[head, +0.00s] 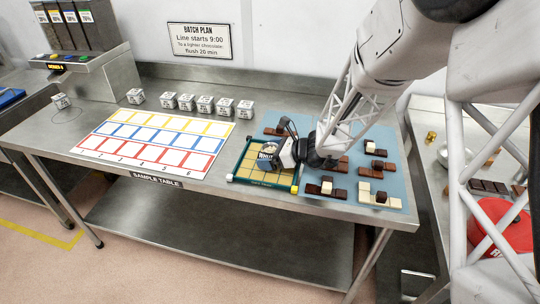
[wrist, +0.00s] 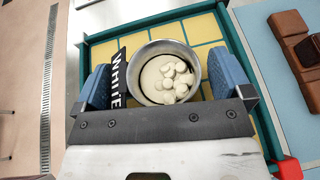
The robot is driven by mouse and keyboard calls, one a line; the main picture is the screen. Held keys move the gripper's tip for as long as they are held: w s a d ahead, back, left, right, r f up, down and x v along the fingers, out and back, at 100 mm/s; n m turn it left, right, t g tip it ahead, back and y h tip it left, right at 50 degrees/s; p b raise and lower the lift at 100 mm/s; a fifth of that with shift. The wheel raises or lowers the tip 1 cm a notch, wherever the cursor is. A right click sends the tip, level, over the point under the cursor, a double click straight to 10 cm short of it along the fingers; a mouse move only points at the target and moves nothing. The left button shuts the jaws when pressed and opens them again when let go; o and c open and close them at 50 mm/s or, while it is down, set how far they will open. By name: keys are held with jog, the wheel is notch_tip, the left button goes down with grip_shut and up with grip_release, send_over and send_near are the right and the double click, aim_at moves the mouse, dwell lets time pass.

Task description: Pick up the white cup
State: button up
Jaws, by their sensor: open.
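The white cup (wrist: 166,47) is a round metal cup holding cream-white drops, with a black label reading WHITE on its left side in the wrist view. It stands on the yellow squares of a green-rimmed tray (wrist: 96,40). In the head view the cup (head: 267,155) is partly hidden by my gripper (head: 281,148). In the wrist view my gripper (wrist: 163,80) is open, with one blue finger on each side of the cup. A gap shows at the right; the label fills much of the left gap. I cannot tell whether either finger touches.
A blue mat (head: 347,186) with brown and cream chocolate pieces lies right of the tray. A coloured grid sheet (head: 150,140) lies to the left, with several white cubes (head: 205,104) behind it. The table's front edge is close to the tray.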

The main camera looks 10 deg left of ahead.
aim_at(270, 145)
jog(key=shift+c, duration=0.3)
jog(key=c, duration=0.7)
jog(key=shift+r, duration=0.1)
jog(key=shift+r, duration=0.65)
notch_tip(270, 145, up, 2)
jog(key=s+d, duration=0.2)
jog(key=s, duration=0.2)
jog(key=s+d+r, duration=0.1)
jog(key=s+d, duration=0.2)
jog(key=s, duration=0.2)
jog(key=s+d, duration=0.2)
jog(key=s, duration=0.3)
jog(key=shift+d+r, duration=0.3)
jog(key=shift+d, duration=0.1)
